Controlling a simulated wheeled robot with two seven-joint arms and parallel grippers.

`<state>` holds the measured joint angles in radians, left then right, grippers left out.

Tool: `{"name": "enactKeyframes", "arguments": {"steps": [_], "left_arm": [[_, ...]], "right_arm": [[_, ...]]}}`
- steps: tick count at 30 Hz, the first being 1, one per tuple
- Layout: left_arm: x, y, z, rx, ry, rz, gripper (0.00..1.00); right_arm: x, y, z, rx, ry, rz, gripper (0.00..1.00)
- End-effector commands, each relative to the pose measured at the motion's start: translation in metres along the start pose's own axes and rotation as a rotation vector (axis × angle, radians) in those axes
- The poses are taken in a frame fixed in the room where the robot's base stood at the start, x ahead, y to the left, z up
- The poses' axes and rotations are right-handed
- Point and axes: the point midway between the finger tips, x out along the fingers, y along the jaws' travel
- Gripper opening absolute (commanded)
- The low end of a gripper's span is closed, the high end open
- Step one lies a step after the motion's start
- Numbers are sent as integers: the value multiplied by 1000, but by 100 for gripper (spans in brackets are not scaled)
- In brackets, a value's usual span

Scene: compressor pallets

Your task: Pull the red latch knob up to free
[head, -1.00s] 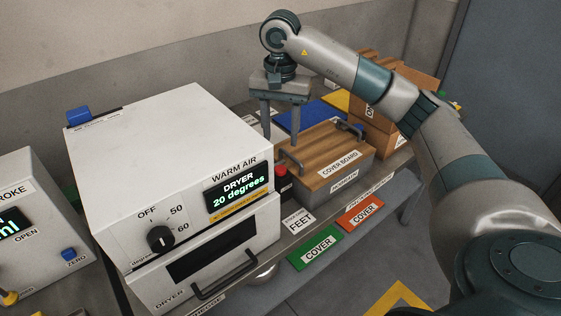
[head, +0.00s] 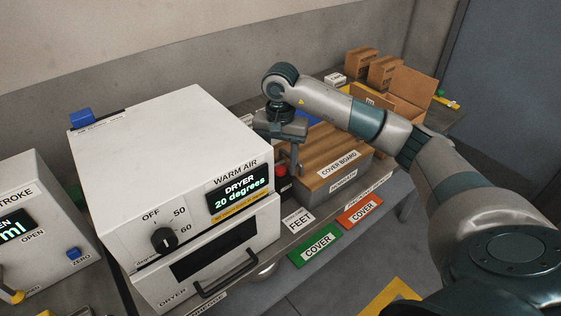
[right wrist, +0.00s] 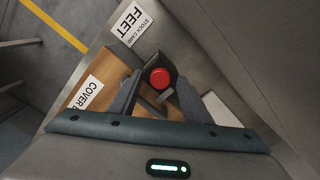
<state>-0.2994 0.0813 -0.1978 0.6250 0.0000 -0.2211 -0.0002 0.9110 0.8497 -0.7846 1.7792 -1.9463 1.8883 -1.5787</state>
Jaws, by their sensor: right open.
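The red latch knob (head: 281,170) is a small round knob on a dark mount, between the dryer and the wooden cover board (head: 322,143). The right wrist view shows the knob (right wrist: 160,77) from above as a red disc. My right gripper (head: 284,158) points down at the knob, open. In the right wrist view its two fingers (right wrist: 159,86) stand either side of the knob, with gaps visible. I cannot tell how far the fingertips are above or around it. In the head view a finger and the dryer partly hide the knob's surroundings. My left gripper is not in view.
The white dryer (head: 165,165) stands close on the left of the knob. The cover board box, with a handle, is close on the right. Cardboard boxes (head: 385,70) stand behind.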

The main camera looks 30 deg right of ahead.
Motion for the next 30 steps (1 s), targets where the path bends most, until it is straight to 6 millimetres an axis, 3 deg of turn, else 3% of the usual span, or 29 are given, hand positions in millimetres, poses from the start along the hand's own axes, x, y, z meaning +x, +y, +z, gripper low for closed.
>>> {"name": "enactKeyframes", "arguments": {"steps": [4, 9, 10, 30], "left_arm": [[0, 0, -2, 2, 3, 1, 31], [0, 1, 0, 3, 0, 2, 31], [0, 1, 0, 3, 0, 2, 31], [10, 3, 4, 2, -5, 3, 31]], "right_arm": [[0, 0, 0, 0, 0, 0, 44], [0, 0, 0, 0, -1, 0, 3], [0, 0, 0, 0, -1, 0, 0], [-20, 0, 0, 1, 0, -3, 0]]}}
